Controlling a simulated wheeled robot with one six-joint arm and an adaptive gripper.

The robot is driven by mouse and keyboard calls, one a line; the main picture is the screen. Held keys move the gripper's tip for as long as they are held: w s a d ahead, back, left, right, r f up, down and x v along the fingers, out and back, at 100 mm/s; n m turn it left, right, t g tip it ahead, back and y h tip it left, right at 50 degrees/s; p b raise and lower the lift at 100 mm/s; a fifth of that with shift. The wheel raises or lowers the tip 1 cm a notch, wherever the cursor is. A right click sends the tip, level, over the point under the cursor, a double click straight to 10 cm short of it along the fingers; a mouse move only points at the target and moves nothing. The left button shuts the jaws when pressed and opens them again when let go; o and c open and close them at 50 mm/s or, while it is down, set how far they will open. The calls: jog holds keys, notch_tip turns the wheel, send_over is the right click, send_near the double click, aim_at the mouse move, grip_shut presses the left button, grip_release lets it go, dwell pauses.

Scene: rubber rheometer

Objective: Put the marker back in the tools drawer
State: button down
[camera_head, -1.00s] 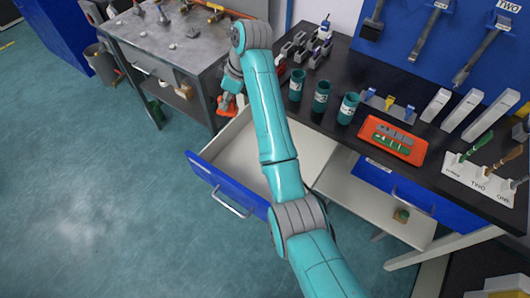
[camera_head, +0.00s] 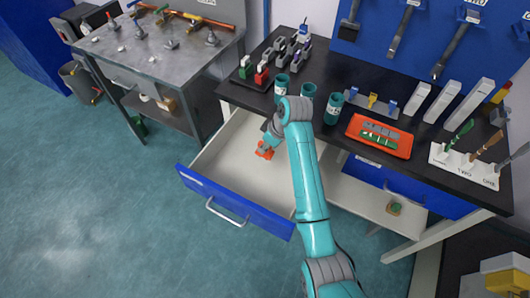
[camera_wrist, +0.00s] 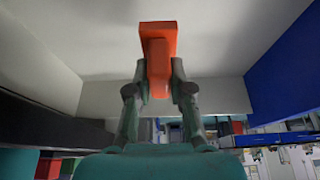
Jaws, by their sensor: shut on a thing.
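My gripper (camera_wrist: 158,95) is shut on an orange marker (camera_wrist: 158,40), a blocky piece that sticks out beyond the fingertips. In the head view the orange marker (camera_head: 265,151) shows at the end of my arm, within the outline of the open tools drawer (camera_head: 225,160). The drawer has a blue front, a silver handle and a pale inside. In the wrist view the drawer's pale floor (camera_wrist: 225,30) lies beyond the marker, with its blue front at the right. I cannot tell whether the marker touches the floor. My arm hides part of the drawer's right side.
The black bench top (camera_head: 240,98) overhangs the back of the drawer. Teal cups (camera_head: 333,107), an orange tray (camera_head: 380,137) and white holders stand on it. A grey metal table (camera_head: 165,60) is at the left. The floor in front is clear.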

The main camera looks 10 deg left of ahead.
jog(key=shift+f, duration=1.95)
jog(key=shift+f, duration=0.15)
jog(key=c, duration=1.1)
grip_release()
jog(key=shift+o, duration=0.2)
jog(key=v, duration=1.2)
